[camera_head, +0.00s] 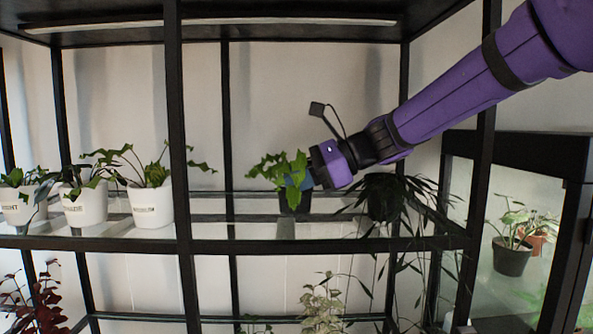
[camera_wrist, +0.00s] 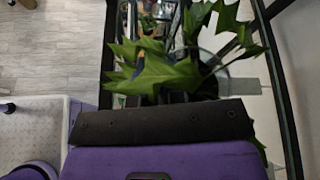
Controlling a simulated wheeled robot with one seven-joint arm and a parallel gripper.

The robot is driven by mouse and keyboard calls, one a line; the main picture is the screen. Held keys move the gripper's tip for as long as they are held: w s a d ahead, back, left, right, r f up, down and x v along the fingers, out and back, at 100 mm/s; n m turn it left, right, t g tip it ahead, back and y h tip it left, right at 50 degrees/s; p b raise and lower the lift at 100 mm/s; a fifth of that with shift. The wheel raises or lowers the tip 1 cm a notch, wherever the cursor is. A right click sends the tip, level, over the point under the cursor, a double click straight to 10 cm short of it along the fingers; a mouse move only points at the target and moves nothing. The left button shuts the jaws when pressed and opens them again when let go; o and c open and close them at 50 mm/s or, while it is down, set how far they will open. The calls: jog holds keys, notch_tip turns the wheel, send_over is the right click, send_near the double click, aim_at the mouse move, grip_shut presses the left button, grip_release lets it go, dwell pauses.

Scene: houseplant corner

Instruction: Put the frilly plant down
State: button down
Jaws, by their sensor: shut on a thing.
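The frilly plant (camera_head: 278,167) has bright green, jagged leaves and stands upright in a small dark pot (camera_head: 294,201). My gripper (camera_head: 300,181) comes in from the right and is shut on this plant at its pot, with a blue fingertip showing beside the leaves. The pot is over the middle of the glass shelf (camera_head: 238,230). I cannot tell whether its base touches the glass. In the wrist view the plant's leaves (camera_wrist: 160,72) spread beyond the dark edge of my gripper and hide most of the pot and fingertips.
Several white labelled pots (camera_head: 86,207) with ivy-like plants stand on the shelf's left. A dark pot with narrow drooping leaves (camera_head: 383,196) is close to my gripper on the right. A black upright (camera_head: 176,130) crosses in front. The glass left of the held pot is clear.

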jog(key=shift+f, duration=0.3)
jog(key=shift+f, duration=0.25)
dwell(0.4)
jog(key=c, duration=1.1)
grip_release()
jog(key=shift+v, duration=2.75)
jog(key=shift+s, duration=0.15)
jog(key=shift+s+a, duration=0.2)
jog(key=shift+s, duration=5.7)
